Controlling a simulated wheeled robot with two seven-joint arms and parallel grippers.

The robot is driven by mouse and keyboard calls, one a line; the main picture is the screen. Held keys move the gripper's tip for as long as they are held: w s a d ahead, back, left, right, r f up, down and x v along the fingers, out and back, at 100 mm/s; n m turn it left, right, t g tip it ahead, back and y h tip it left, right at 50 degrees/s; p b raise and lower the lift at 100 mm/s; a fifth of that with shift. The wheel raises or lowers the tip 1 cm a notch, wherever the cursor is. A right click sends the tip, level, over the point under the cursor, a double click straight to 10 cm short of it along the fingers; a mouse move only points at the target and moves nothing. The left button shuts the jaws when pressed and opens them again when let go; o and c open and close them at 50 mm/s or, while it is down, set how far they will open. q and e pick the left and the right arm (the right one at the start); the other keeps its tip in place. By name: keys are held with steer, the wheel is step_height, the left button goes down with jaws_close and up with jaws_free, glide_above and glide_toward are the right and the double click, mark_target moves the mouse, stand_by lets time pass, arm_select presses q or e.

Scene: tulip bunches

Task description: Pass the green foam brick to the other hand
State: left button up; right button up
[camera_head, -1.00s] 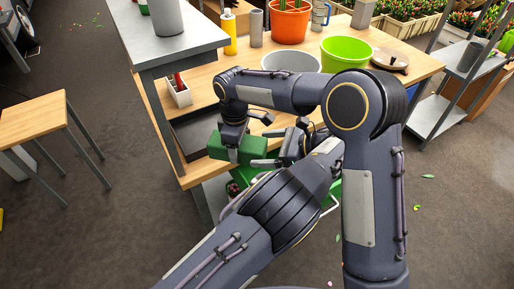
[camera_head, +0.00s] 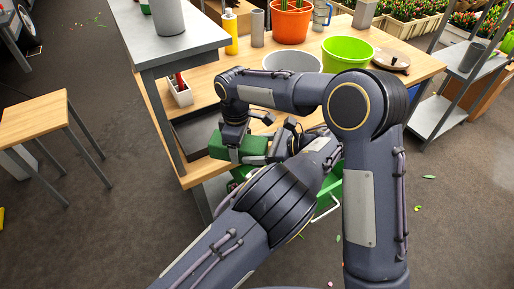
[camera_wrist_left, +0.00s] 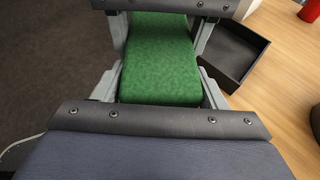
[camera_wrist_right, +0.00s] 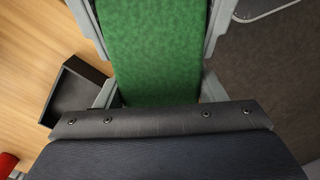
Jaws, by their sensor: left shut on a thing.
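The green foam brick (camera_head: 255,146) is held in the air near the front left corner of the wooden table. It also fills the space between the fingers in the left wrist view (camera_wrist_left: 160,62) and the right wrist view (camera_wrist_right: 152,50). My left gripper (camera_head: 264,158) reaches it from the right and is shut on its right part. My right gripper (camera_head: 233,151) is around its left part, with fingers along both sides; whether they press on it is hard to tell. The two grippers face each other closely, and my arms hide part of the brick.
A dark open tray (camera_wrist_left: 232,55) lies on the wooden table (camera_head: 405,62) close to the grippers. A white holder (camera_head: 181,94) with red items, a grey shelf (camera_head: 185,48) and several pots stand nearby.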

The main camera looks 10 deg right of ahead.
steer(key=o, duration=0.5)
